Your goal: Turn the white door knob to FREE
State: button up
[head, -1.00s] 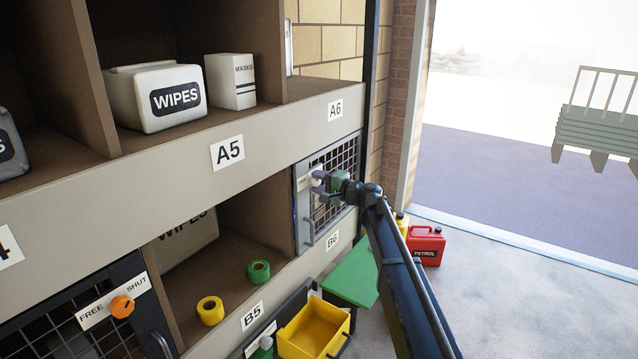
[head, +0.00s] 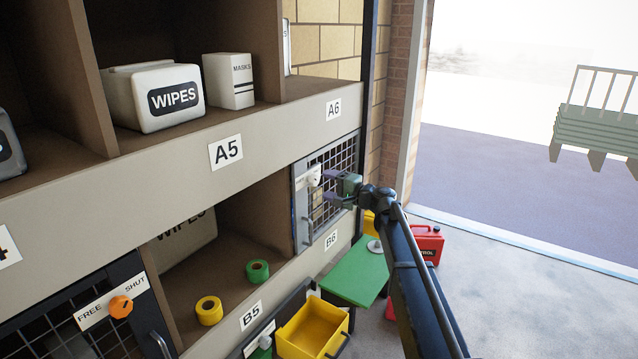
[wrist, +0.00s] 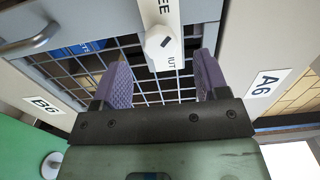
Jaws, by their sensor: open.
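The white door knob (head: 314,177) sits on the label strip of the grey mesh door (head: 336,185) in bay B6. In the wrist view the white knob (wrist: 159,42) covers the middle of the strip, with part of FREE above it and part of SHUT below. A short dark mark shows on its face; I cannot tell for sure which word it points to. My gripper (head: 328,186) is open and empty, just right of the knob and apart from it. In the wrist view my gripper (wrist: 163,68) has its purple fingers spread either side, short of the knob.
A grey door handle (wrist: 30,42) is beside the mesh. Below stand a green bench (head: 358,272) and a yellow bin (head: 313,328). A red petrol can (head: 428,243) stands on the floor. Another door has an orange knob (head: 121,306). Open floor lies to the right.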

jog(key=v, duration=0.6)
jog(key=shift+d, duration=0.1)
jog(key=s+d+f+n+g+h, duration=0.1)
jog(key=s+f+n+g+h, duration=0.15)
jog(key=s+f, duration=0.4)
jog(key=s+d+f+n+g+h, duration=0.1)
jog(key=s+f+n+g+h, duration=0.2)
jog(key=s, duration=0.6)
jog(key=s+d+f+g+h, duration=0.1)
jog(key=s+d+f+h, duration=0.1)
jog(key=s+d, duration=0.3)
jog(key=s+d+f+g+h, duration=0.1)
jog(key=s+d+f+h, duration=0.2)
jog(key=s, duration=0.8)
jog(key=s+d+f+g+h, duration=0.1)
jog(key=s+d+f+h, duration=0.1)
jog(key=s+d+h, duration=0.3)
jog(key=s+d, duration=0.1)
jog(key=s, duration=0.2)
jog(key=shift+s+d+f, duration=0.35)
jog(key=shift+d, duration=0.05)
